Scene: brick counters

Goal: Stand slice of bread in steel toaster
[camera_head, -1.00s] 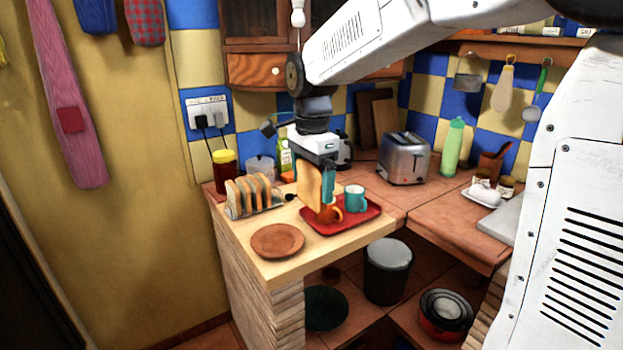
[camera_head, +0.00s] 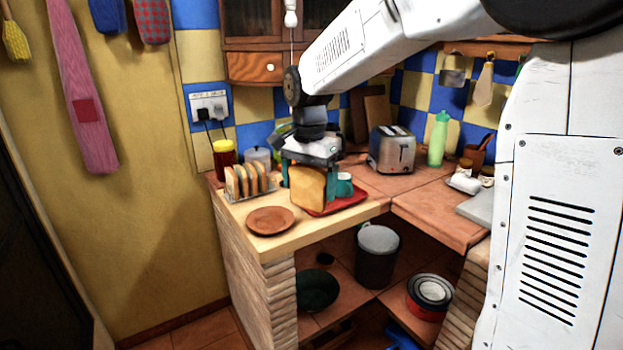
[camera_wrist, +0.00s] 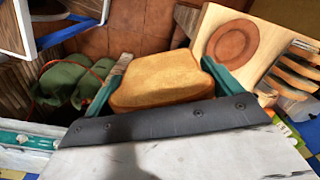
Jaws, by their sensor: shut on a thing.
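My gripper (camera_head: 309,182) is shut on a slice of bread (camera_head: 308,188), which hangs upright below it, in front of the red tray. In the wrist view the bread (camera_wrist: 160,80) sits between the two green fingers of my gripper (camera_wrist: 160,85). The steel toaster (camera_head: 392,150) stands on the tiled counter at the back, to the right of my gripper and apart from it. More bread slices (camera_head: 248,180) stand in a rack at the left of my gripper.
A brown plate (camera_head: 270,221) is at the front left. A green bottle (camera_head: 438,139) stands right of the toaster. Counter in front of the toaster (camera_head: 385,185) is clear.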

